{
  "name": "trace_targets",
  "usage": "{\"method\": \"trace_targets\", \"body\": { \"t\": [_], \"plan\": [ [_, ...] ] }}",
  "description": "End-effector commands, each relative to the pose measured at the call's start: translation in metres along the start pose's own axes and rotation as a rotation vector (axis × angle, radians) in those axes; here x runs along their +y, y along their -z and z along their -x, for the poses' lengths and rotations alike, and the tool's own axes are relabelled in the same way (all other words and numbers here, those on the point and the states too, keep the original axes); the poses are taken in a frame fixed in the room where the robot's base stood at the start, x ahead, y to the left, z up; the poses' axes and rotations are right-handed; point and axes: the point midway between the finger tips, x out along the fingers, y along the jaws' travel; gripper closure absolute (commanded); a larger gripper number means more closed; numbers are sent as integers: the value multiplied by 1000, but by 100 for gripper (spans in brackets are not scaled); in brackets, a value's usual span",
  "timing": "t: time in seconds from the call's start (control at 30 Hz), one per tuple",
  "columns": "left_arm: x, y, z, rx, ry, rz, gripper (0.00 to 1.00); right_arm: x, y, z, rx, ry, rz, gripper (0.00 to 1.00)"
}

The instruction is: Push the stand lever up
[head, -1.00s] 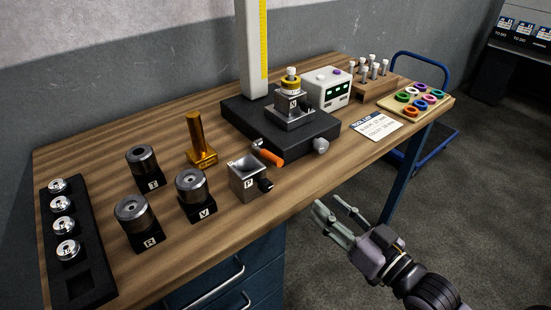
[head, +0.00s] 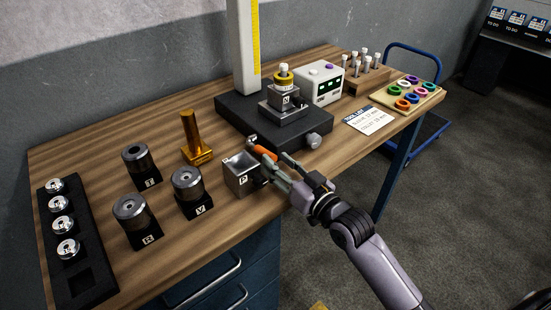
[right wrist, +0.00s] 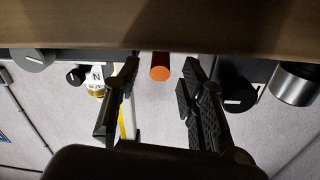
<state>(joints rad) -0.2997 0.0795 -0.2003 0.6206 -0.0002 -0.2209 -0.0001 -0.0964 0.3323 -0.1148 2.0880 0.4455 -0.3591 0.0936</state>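The stand lever has an orange handle (head: 262,152) and sticks out from the front of the black stand base (head: 234,112) on the bench. My right gripper (head: 284,166) is at the bench's front edge, its fingers close to the handle's end. In the right wrist view the gripper (right wrist: 159,82) is open and empty. The orange handle end (right wrist: 160,72) shows between the fingertips, with gaps on both sides. Whether the handle is within finger reach in depth I cannot tell. My left gripper is not in view.
The metal block marked P (head: 240,177) stands just left of my right fingers. A round knob (head: 313,140) is on the stand base to the right. A tool list card (head: 369,119) lies farther right. Black holders (head: 187,187) stand to the left.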

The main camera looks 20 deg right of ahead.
Motion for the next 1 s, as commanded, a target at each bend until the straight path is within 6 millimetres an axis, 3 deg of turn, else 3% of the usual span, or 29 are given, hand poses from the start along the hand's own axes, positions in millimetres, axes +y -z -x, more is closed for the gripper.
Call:
{"method": "trace_targets", "body": {
  "t": [0.2,0.47,1.0],
  "plan": [
    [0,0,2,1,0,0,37,0,0,-15,0,0,1,62],
    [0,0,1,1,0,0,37,0,0,-16,0,0,1,62],
    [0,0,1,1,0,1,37,0,0,-16,0,0,0,97]
  ]
}}
